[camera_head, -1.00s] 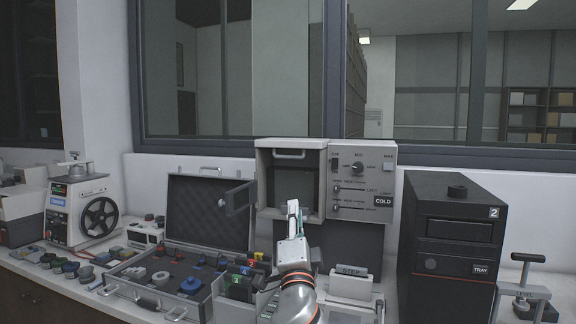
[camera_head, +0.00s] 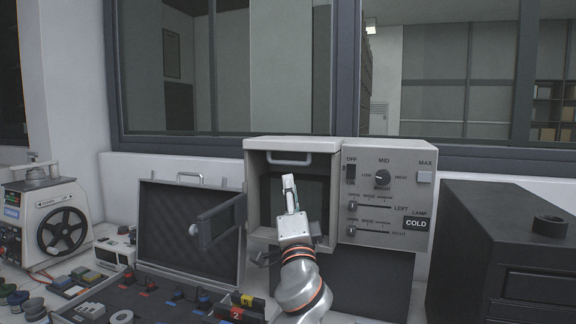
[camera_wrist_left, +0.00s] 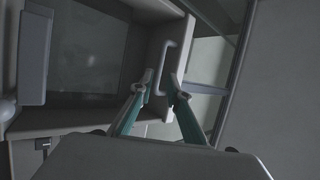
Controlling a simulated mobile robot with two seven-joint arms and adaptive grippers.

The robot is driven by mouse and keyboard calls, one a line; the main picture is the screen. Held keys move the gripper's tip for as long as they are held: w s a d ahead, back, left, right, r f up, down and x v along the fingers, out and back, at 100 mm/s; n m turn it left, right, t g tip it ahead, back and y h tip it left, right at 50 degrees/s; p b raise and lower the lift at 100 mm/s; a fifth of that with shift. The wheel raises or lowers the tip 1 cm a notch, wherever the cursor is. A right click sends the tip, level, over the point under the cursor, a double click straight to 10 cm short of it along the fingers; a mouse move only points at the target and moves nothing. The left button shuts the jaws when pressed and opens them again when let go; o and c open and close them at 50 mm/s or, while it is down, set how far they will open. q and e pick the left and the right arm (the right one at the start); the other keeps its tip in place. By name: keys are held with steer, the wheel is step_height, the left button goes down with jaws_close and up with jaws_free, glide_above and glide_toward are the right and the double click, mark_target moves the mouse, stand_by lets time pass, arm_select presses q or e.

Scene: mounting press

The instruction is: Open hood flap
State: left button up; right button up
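The grey hood box (camera_head: 252,205) stands at the back of the bench. Its front is open below a pale top strip that carries a bar handle (camera_head: 289,160); I take this strip as the hood flap (camera_head: 325,147). My left gripper (camera_head: 289,182) points up in front of the dark opening, a little below the handle in the head view. In the left wrist view the fingers (camera_wrist_left: 160,80) are apart, with the lower end of the handle (camera_wrist_left: 166,62) appearing between their tips. I cannot tell whether they touch it. My right gripper is out of view.
A control panel (camera_head: 400,210) with a knob and sliders adjoins the hood on the right. A dark hinged arm (camera_head: 220,220) stands left of the opening, before an open case (camera_head: 165,235). A black unit (camera_head: 510,240) is at right. A window is behind.

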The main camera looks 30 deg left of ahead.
mark_target(287, 164)
arm_select(q)
steer(key=p+x, duration=0.2)
steer(key=x, duration=0.5)
steer(key=shift+w+a+r, duration=0.2)
steer(key=shift+w+r, duration=0.05)
jaws_close()
